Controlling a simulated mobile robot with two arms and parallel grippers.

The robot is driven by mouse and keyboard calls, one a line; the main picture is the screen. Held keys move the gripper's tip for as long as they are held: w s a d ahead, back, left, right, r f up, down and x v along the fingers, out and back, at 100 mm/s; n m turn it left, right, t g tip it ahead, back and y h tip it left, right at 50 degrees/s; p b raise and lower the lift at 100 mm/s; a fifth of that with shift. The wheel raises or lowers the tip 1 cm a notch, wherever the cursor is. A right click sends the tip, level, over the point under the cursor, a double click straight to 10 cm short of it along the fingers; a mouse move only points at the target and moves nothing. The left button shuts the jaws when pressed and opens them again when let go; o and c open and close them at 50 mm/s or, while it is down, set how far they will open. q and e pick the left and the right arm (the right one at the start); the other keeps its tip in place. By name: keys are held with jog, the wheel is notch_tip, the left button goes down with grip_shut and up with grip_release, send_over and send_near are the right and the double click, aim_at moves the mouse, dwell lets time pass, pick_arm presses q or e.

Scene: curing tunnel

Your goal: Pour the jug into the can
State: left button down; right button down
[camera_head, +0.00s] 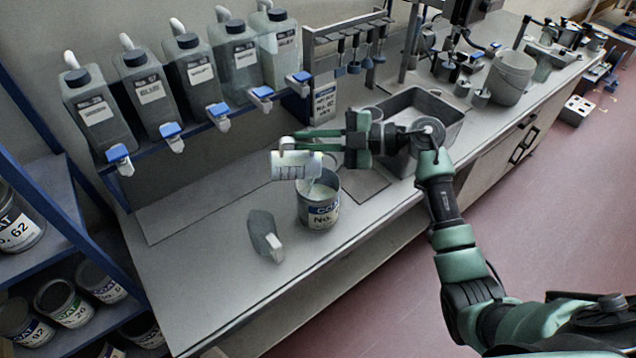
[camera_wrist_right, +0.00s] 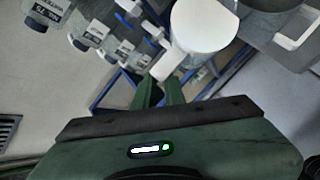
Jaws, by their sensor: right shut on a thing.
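The white jug (camera_head: 297,165) is tipped onto its side in the air, with its mouth end just above the open can (camera_head: 318,212). A pale streak shows between the jug and the can's mouth, and pale contents show inside the can. The can stands upright on the bench and has a white and blue label. My right gripper (camera_head: 318,142) is shut on the jug's handle, above and behind the can. The jug (camera_wrist_right: 205,25) fills the top middle of the right wrist view, with its handle between the fingers (camera_wrist_right: 157,90). My left gripper is not in view.
A grey scoop (camera_head: 265,236) with a pale handle lies on the bench (camera_head: 205,270), left of the can. Several jerrycans (camera_head: 235,55) with blue taps stand on a rack behind. A sink (camera_head: 425,103) and a grey bucket (camera_head: 510,77) are to the right. Shelved cans (camera_head: 62,303) stand left.

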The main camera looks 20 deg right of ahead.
jog(key=shift+d, duration=0.35)
jog(key=shift+y+b, duration=0.3)
jog(key=shift+b, duration=0.05)
